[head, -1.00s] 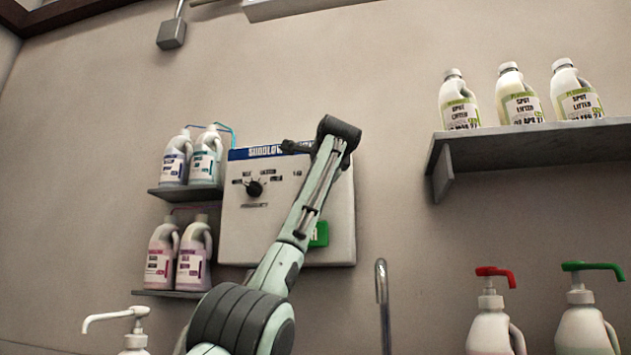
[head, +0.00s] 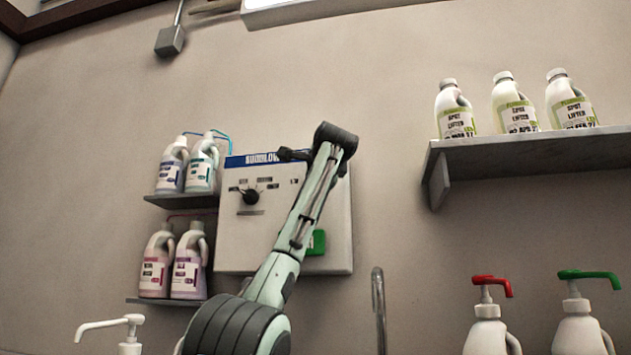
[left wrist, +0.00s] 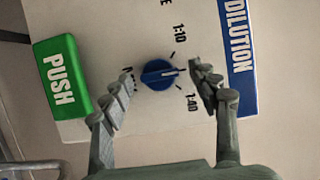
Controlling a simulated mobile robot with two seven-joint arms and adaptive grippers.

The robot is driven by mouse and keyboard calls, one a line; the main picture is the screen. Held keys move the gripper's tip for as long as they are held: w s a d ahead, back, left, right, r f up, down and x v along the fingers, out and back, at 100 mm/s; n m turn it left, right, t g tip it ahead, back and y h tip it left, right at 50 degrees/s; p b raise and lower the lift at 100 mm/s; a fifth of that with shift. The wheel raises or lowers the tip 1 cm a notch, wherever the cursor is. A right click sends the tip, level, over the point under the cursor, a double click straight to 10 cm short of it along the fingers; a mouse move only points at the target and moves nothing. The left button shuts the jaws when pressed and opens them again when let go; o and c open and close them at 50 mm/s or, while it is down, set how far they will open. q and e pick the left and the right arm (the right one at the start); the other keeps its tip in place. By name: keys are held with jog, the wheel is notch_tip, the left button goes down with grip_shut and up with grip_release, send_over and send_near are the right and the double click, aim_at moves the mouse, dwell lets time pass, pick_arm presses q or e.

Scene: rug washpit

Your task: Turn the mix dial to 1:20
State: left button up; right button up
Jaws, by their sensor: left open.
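The blue mix dial (left wrist: 158,74) is on a white panel in the left wrist view, where the panel appears turned sideways. Its white pointer line aims right, between the printed 1:10 and 1:40 marks, toward a finger. Any mark behind that finger is hidden, and another label is partly covered by the other finger. My left gripper (left wrist: 160,92) is open, with its fingers on either side of the dial; contact cannot be told. In the head view the white dispenser box (head: 232,240) hangs on the wall, and my left arm hides the mix dial. My right gripper is not in view.
A green PUSH button (left wrist: 62,75) is beside the dial. Bottles stand on shelves (head: 172,201) left of the box and on a right shelf (head: 530,150). Pump bottles (head: 490,335) and a tap (head: 379,310) are below.

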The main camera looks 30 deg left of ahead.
pick_arm(q)
jog(key=v, duration=1.1)
jog(key=shift+s+d, duration=0.2)
